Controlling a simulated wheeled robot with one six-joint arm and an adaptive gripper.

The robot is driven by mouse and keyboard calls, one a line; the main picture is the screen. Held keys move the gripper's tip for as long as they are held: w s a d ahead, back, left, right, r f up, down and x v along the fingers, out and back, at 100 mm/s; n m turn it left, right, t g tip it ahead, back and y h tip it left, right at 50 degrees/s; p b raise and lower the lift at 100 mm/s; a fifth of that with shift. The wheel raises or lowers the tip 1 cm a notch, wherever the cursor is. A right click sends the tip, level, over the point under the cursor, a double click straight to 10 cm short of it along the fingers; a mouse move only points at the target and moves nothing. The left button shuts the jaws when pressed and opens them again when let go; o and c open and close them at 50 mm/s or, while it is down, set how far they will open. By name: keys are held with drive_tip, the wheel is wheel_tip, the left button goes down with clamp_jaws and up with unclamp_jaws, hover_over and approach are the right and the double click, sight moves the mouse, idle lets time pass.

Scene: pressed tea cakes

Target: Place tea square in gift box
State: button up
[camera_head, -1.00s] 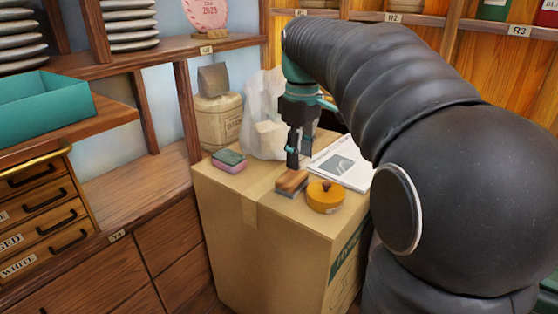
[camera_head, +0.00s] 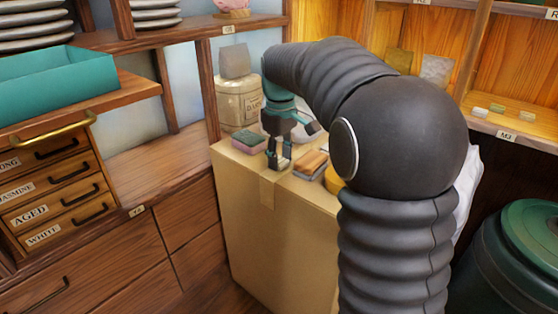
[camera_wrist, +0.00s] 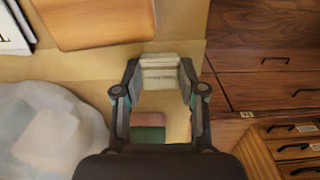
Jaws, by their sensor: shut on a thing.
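My gripper (camera_head: 279,163) is in the head view over the front left part of a cardboard carton's top. It also shows in the wrist view (camera_wrist: 160,85), its two fingers shut on a small pale cream block, the tea square (camera_wrist: 160,72). The tea square (camera_head: 286,152) is small and partly hidden by the fingers in the head view. A teal open box (camera_head: 55,84), which looks like the gift box, stands on a wooden shelf at the left, well away from my gripper. Its inside is mostly out of view.
On the carton (camera_head: 285,235) are a pink and green sponge (camera_head: 248,141), a wooden brush (camera_head: 311,164) and a clear plastic bag (camera_wrist: 45,130). Labelled drawers (camera_head: 55,190) are below the teal box. The lower shelf (camera_head: 160,172) has bare room. A dark green bin (camera_head: 520,250) stands right.

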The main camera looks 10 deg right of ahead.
sight(280, 161)
drive_tip(key=shift+f, duration=0.45)
drive_tip(key=shift+f, duration=0.1)
drive_tip(key=o, duration=0.8)
drive_tip(key=shift+o, duration=0.2)
wheel_tip(280, 161, up, 12)
drive_tip(key=p, duration=0.2)
